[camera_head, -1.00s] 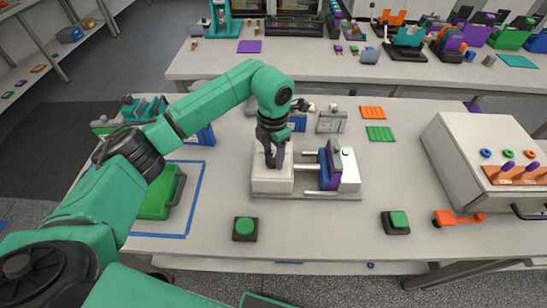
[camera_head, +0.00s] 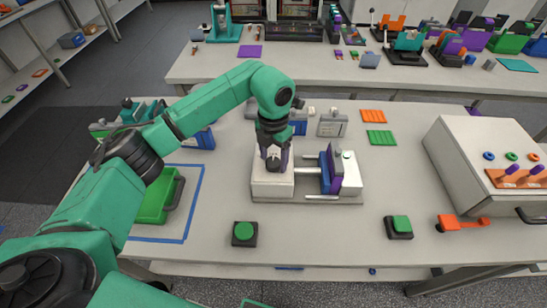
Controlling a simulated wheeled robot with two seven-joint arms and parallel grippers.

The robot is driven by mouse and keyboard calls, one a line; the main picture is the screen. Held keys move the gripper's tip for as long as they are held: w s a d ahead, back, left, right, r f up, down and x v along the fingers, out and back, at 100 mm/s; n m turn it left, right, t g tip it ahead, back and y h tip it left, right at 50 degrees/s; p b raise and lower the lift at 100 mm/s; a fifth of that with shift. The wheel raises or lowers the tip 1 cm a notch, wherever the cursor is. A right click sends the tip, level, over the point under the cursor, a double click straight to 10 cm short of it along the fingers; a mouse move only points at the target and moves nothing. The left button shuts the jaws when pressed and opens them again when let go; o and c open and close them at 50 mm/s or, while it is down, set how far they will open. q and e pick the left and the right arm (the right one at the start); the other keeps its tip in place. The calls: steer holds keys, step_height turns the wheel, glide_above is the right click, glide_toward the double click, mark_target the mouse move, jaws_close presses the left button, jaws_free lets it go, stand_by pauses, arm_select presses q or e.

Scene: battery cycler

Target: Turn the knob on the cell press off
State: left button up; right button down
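The cell press (camera_head: 325,196) stands at the middle of the near table. It has a white block at its left, metal rods, an upright purple and blue plate, and a second white block at its right. A dark round knob (camera_head: 273,164) shows on the left white block. My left gripper (camera_head: 273,160) points down over this block, with its fingers on either side of the knob. I cannot tell whether the fingers touch it. The arm hides the area behind the gripper. My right gripper is not in view.
A green push button (camera_head: 244,232) and another green button (camera_head: 400,225) stand near the front edge. A green tray (camera_head: 158,198) lies inside a blue taped outline at the left. A white cabinet (camera_head: 470,150) with orange parts stands at the right. The table's front middle is clear.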

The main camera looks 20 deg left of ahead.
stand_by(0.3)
arm_select(q)
steer(key=shift+r, duration=0.2)
step_height(320, 180, up, 8)
steer(key=b, duration=0.3)
steer(key=shift+r, duration=0.15)
step_height(320, 180, up, 6)
steer(key=f, duration=0.1)
glide_above(274, 161)
steer(key=shift+a+r+p, duration=0.1)
steer(key=shift+r+p, duration=0.3)
